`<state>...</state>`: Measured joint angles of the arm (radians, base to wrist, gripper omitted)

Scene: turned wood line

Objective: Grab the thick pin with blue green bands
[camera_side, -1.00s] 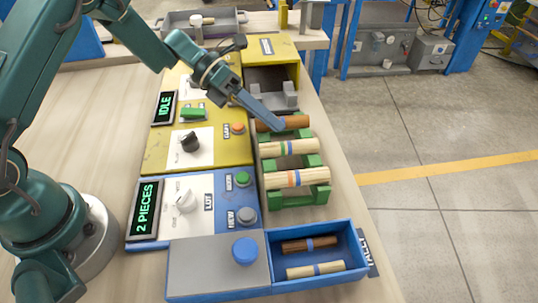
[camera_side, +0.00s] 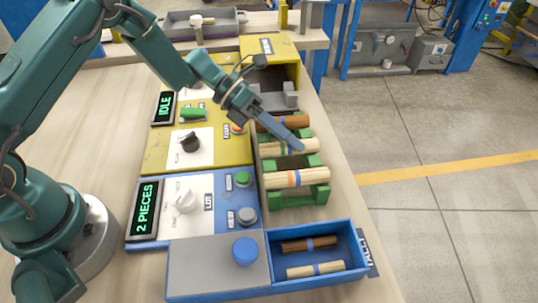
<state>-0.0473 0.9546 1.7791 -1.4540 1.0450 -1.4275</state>
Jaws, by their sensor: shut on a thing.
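A green rack (camera_side: 283,199) holds three pins lying crosswise. The middle one is a pale pin with blue and green bands (camera_side: 312,145), partly hidden by my gripper. My gripper (camera_side: 298,149) reaches down from the upper left and is shut on this pin near its middle. The pin still lies at its place in the rack; I cannot see any gap under it. In front of it lies a thick pale pin with orange and blue bands (camera_side: 313,178). Behind it lies a brown pin (camera_side: 296,120), partly covered by my gripper.
A blue tray (camera_side: 358,248) in front holds a brown pin (camera_side: 308,244) and a pale pin (camera_side: 316,269), each with a blue band. Yellow and blue panels with knobs and buttons stand left of the rack. A yellow bin (camera_side: 273,47) is behind it. The floor at right is free.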

